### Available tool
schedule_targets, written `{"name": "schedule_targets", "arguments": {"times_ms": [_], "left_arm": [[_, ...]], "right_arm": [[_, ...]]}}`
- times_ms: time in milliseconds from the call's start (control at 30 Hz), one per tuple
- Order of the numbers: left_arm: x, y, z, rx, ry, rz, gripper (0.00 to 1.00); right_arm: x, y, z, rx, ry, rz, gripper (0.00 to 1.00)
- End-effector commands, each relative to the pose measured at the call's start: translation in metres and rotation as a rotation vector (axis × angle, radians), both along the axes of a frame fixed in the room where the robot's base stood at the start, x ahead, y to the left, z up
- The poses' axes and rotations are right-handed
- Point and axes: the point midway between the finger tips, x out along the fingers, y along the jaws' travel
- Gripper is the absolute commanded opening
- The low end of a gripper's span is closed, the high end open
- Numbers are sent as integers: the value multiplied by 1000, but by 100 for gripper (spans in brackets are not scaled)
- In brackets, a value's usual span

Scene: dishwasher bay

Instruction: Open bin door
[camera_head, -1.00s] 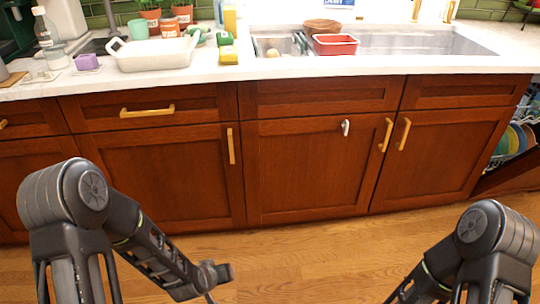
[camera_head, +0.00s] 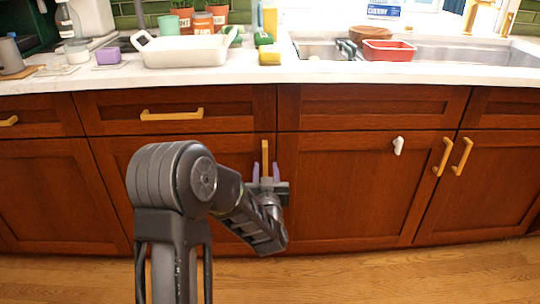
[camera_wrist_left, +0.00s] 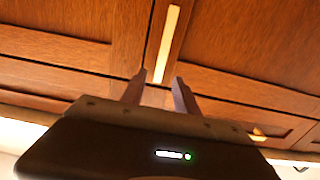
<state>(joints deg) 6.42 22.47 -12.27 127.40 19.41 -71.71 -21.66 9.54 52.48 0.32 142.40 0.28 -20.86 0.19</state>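A dark red-brown cabinet door (camera_head: 115,165) with a vertical brass handle (camera_head: 265,155) near its right edge is closed; no label marks it as the bin door. My left gripper (camera_head: 265,170) is at the lower part of this handle, its two purple-grey fingers apart, one on each side. In the left wrist view the handle (camera_wrist_left: 169,44) runs down to the gap between the open fingertips (camera_wrist_left: 159,77); I cannot tell whether they touch it. My left forearm hides part of the door. My right gripper is not in view.
A closed door (camera_head: 345,195) to the right has a white hook-like piece (camera_head: 398,145) and its own brass handle (camera_head: 443,157). A drawer handle (camera_head: 172,115) sits above my arm. The counter (camera_head: 200,75) holds a white dish (camera_head: 185,51); the wooden floor (camera_head: 400,270) is clear.

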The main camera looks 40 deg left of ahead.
Motion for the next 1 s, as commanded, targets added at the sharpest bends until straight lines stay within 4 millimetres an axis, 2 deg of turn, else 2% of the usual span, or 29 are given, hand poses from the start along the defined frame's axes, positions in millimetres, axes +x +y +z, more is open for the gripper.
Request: {"name": "schedule_targets", "arguments": {"times_ms": [267, 700, 1000], "left_arm": [[6, 4, -1, -1, 0, -1, 36], [54, 41, -2, -2, 0, -1, 36], [63, 47, -1, -3, 2, -3, 36]], "right_arm": [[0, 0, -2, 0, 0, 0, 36], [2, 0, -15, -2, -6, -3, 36], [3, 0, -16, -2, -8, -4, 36]]}}
